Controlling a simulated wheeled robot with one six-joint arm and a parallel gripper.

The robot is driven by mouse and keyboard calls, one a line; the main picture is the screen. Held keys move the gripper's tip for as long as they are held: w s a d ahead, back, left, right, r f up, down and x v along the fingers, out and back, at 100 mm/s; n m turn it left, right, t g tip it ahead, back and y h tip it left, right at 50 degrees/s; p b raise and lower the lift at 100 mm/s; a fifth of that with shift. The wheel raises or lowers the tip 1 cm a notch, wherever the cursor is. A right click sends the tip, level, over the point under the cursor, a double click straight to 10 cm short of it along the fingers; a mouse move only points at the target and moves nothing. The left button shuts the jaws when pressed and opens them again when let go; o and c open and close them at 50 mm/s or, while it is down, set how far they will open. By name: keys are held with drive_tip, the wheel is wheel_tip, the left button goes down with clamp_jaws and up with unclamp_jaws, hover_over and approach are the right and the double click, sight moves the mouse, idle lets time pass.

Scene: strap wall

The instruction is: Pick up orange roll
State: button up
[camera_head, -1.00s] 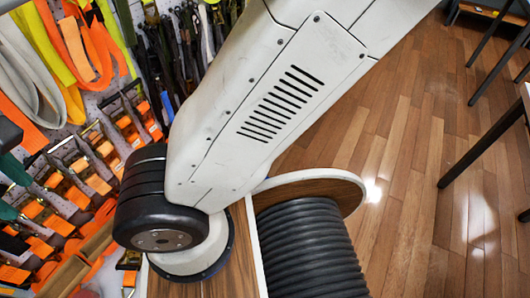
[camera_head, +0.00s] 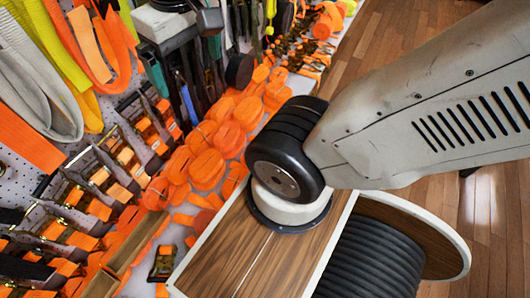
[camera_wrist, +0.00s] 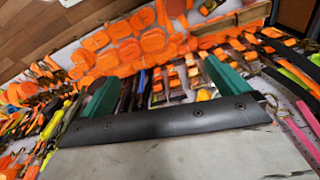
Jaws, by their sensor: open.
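Several orange rolls lie in a pile on the white shelf, among them one in the middle (camera_head: 207,170) and one farther back (camera_head: 248,113). In the wrist view, orange rolls (camera_wrist: 152,41) lie beyond the fingertips, spread across the upper left. I cannot tell one particular roll apart as the task's. My gripper (camera_head: 184,60) is at the top of the head view, to the left of and beyond the pile. In the wrist view my gripper (camera_wrist: 163,85) has its two green fingers wide apart, with no roll held between them.
Ratchet straps (camera_head: 110,185) with orange webbing fill the left side. Grey, orange and yellow straps (camera_head: 50,75) hang on the pegboard wall. A black ribbed reel (camera_head: 375,262) is at lower right. Wooden floor is open at right.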

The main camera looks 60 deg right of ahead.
drive_tip(key=w+d+f+m, duration=0.3)
drive_tip(key=w+d+f, duration=0.1)
drive_tip(key=w, duration=0.6)
drive_tip(key=w+d+f+m, duration=0.3)
drive_tip(key=w+d+f, duration=0.4)
drive_tip(key=f, duration=0.4)
drive_tip(key=w+d+f+m, duration=0.3)
drive_tip(key=w+d+f, duration=0.3)
drive_tip(key=d+f, duration=0.4)
drive_tip(key=s+d+f+m+g, duration=0.1)
drive_tip(key=d+f+m, duration=0.15)
drive_tip(key=f, duration=0.75)
drive_tip(key=s+d+f+m, duration=0.1)
drive_tip(key=d+f, duration=0.3)
drive_tip(key=f, duration=0.5)
drive_tip(key=s+f+m, duration=0.1)
drive_tip(key=s+f, duration=0.2)
drive_tip(key=f, duration=0.4)
drive_tip(key=s+d+f+m, duration=0.1)
drive_tip(key=s+f, duration=0.3)
drive_tip(key=f, duration=0.4)
drive_tip(key=s+f+m, duration=0.2)
drive_tip(key=s+f, duration=0.2)
drive_tip(key=f, duration=0.4)
drive_tip(key=shift+d+f+m, duration=0.2)
drive_tip(key=shift+d+m, duration=0.05)
drive_tip(key=shift+d, duration=0.05)
drive_tip(key=f, duration=0.8)
drive_tip(key=shift+s+d, duration=0.15)
drive_tip(key=shift+d, duration=0.1)
